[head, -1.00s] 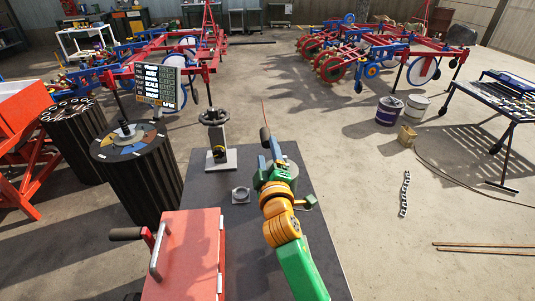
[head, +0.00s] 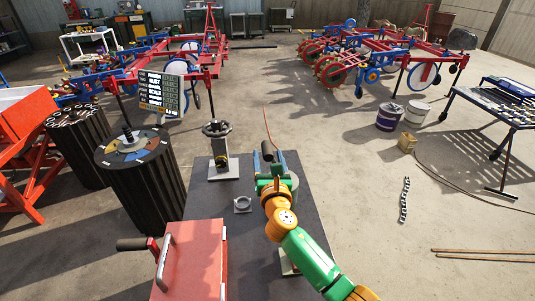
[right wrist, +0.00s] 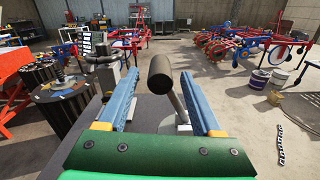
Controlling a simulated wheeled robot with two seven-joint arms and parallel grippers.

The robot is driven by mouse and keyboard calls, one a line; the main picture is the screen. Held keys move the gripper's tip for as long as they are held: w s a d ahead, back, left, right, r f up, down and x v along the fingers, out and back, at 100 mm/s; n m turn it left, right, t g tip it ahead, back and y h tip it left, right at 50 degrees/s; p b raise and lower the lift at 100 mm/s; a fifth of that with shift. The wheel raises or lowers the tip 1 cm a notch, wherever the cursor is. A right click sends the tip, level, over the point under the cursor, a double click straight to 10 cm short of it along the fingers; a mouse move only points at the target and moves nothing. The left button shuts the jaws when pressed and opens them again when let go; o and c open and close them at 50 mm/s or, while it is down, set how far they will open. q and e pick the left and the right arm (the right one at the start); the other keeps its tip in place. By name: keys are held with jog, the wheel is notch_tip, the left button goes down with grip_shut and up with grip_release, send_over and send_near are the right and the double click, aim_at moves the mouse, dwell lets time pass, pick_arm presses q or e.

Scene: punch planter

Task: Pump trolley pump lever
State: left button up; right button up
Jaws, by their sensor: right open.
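The pump lever has a dark cylindrical grip (head: 267,151), which stands up beyond my right gripper on the dark bench top. In the right wrist view the grip (right wrist: 160,70) shows between the two blue fingers, with a grey metal rod (right wrist: 178,104) running down from it. My right gripper (head: 269,160) is open, one finger to each side of the grip in the picture. It also shows in the right wrist view (right wrist: 160,92). Neither finger visibly touches the grip. The pump body is mostly hidden behind my gripper. My left gripper is not in view.
A red box (head: 190,262) with a handle stands at the front left of the bench. A stand with a black handwheel (head: 217,130) and a small grey ring (head: 243,204) are left of my gripper. A black ribbed drum (head: 145,185) stands left of the bench.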

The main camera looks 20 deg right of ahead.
jog(key=shift+x, duration=1)
grip_shut()
dwell(0.7)
